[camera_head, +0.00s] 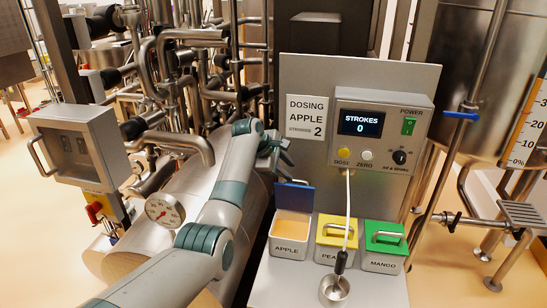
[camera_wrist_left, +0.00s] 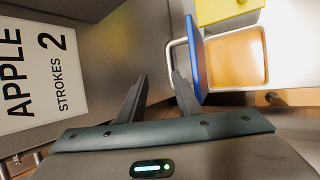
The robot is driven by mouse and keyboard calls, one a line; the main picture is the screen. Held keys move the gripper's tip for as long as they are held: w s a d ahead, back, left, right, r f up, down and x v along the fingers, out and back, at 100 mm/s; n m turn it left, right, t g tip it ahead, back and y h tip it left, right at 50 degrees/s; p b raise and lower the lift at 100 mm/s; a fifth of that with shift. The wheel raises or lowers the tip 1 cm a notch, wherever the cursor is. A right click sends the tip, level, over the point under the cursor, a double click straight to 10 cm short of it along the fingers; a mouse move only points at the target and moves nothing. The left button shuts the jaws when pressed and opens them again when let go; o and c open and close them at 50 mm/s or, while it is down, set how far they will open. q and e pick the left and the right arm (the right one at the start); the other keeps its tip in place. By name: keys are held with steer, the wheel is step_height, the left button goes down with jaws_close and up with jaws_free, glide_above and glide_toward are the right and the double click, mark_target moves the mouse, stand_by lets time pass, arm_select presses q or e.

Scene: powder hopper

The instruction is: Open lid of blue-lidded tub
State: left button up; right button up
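The tub labelled APPLE (camera_head: 291,240) stands at the left of a row of tubs, with its blue lid (camera_head: 294,198) raised upright at the back. Pale orange powder shows inside. In the left wrist view the blue lid (camera_wrist_left: 192,55) stands on edge beside the open tub, with its metal handle (camera_wrist_left: 171,48) facing the panel. My left gripper (camera_head: 285,157) is just above and behind the raised lid. In the wrist view its fingers (camera_wrist_left: 159,76) are apart with nothing between them; one fingertip is close to the handle, and I cannot tell whether they touch. My right gripper is not in view.
The yellow-lidded tub (camera_head: 336,231) and green-lidded MANGO tub (camera_head: 384,239) are closed. A metal scoop (camera_head: 335,289) lies in front. The dosing box (camera_head: 380,130) reads STROKES 0; a cable hangs from it. A gauge (camera_head: 165,209) and pipes stand at left.

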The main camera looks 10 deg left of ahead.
arm_select(q)
steer(key=b+v, duration=0.3)
steer(key=v, duration=0.7)
steer(key=shift+s, duration=0.2)
steer(key=shift+d, duration=0.1)
steer(key=shift+c, duration=0.7)
